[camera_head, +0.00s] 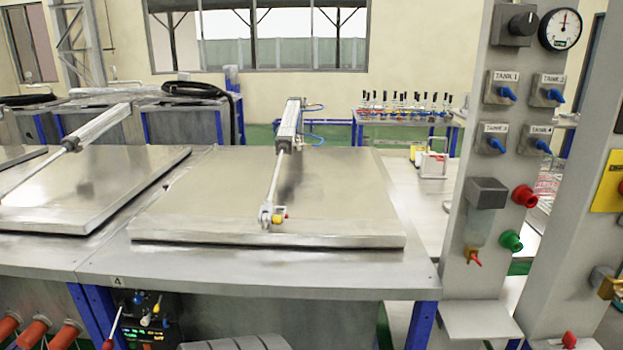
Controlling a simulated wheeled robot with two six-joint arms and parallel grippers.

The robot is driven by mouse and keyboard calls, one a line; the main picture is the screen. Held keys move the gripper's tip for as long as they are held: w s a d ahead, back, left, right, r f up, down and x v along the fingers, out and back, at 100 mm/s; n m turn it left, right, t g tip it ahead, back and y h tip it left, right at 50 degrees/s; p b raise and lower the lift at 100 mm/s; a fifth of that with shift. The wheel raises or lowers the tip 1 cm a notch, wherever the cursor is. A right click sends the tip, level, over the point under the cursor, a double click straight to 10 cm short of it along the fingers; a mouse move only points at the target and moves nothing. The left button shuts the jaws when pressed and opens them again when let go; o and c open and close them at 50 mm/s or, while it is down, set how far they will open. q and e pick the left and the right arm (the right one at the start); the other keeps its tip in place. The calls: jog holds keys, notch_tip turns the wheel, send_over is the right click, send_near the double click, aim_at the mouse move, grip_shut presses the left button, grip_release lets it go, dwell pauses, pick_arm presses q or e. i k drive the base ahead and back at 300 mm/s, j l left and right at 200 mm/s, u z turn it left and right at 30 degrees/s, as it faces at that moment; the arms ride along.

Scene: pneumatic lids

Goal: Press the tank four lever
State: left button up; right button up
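A grey column on the right carries a panel of blue levers labelled TANK 1, TANK 2, a blurred label that looks like TANK 3, and TANK 4. The TANK 4 lever (543,146) is at the panel's lower right, its blue handle slanting down to the right. The steel tank in the middle has a small 4 on its front edge. Its flat lid (330,205) lies down, with a pneumatic cylinder (289,125) joined to it by a rod. Below the 4 is a black control box (150,318) with small coloured levers. Neither of my grippers is in view.
Another closed lid (90,185) lies to the left. Below the tank levers are red (524,196) and green (511,241) knobs and a filter bowl. A second grey post (575,240) stands to the right. A bench with several small items is behind.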

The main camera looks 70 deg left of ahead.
aim_at(109, 345)
jog(key=u, duration=2.45)
